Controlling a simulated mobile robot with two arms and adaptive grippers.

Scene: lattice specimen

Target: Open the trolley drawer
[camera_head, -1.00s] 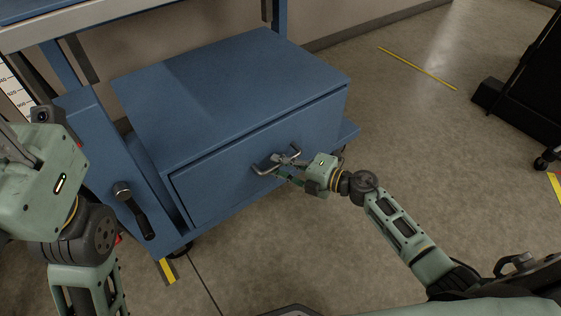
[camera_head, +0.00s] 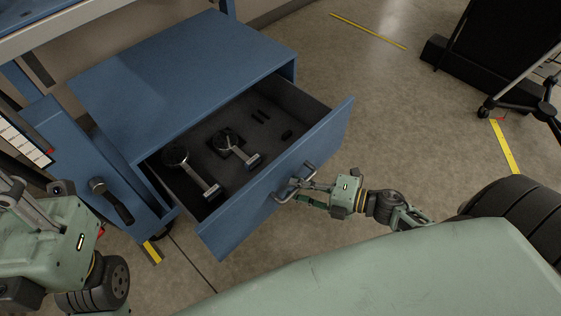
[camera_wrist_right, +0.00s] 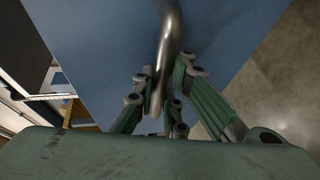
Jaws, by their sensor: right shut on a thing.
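The blue trolley drawer (camera_head: 277,189) stands open in the head view, pulled out toward me from its blue cabinet (camera_head: 180,75). Its metal handle (camera_head: 293,188) sits on the front panel. My right gripper (camera_head: 301,189) is shut on the handle. In the right wrist view the handle (camera_wrist_right: 168,50) runs down between the fingers of the right gripper (camera_wrist_right: 161,100), with the blue drawer front behind it. My left gripper is at the left edge of the head view (camera_head: 15,190), away from the drawer. Its fingers are partly cut off.
Inside the drawer lie two tools with dark round heads (camera_head: 176,156) (camera_head: 226,139) and a few small dark pieces (camera_head: 261,116). A blue side panel with a black lever (camera_head: 112,203) is left of the drawer. Free floor (camera_head: 340,85) lies to the right, with a dark wheeled object (camera_head: 490,55) beyond.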

